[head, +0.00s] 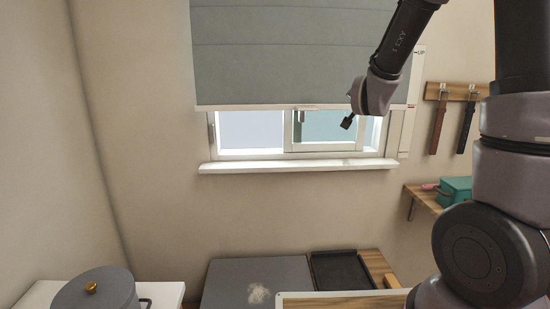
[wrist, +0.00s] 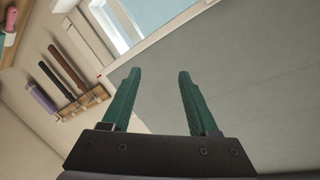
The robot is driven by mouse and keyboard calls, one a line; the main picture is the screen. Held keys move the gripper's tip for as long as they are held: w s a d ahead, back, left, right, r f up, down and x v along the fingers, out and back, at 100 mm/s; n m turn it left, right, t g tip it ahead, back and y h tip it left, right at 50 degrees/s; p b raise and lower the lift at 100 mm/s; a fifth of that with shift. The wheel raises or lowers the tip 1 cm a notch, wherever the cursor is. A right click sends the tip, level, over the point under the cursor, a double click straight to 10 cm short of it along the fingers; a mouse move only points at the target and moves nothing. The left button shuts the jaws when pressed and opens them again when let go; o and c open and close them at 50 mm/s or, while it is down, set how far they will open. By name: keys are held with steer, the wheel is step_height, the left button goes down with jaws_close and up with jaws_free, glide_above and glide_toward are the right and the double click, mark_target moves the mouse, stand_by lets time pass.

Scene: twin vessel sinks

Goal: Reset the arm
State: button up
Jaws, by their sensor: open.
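My gripper is open and empty in the wrist view, its two green fingers (wrist: 156,85) apart with nothing between them. Beyond the fingers are the grey blind (wrist: 230,80) and part of the window, tilted in that view. In the head view my arm rises at the right and bends over at the top. Its wrist end hangs in front of the blind (head: 290,50) and the window (head: 300,130). The fingers cannot be made out clearly there.
Below the window sill (head: 295,166) are a grey panel (head: 235,285) and a black tray (head: 340,270). A grey lidded pot (head: 97,290) is at lower left. A hook rack (head: 455,92) and a wooden shelf (head: 424,197) with a teal box (head: 457,189) are at right.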

steer(key=s+r+n+g+y, duration=0.2)
steer(key=s+g, duration=0.2)
steer(key=s, duration=1.1)
steer(key=s+r+n+g+y, duration=0.2)
steer(key=s+n+g, duration=0.1)
steer(key=s, duration=1.2)
steer(key=shift+s+a+n+g+y, duration=0.15)
steer(key=shift+a+n+g+y, duration=0.2)
steer(key=shift+g, duration=0.55)
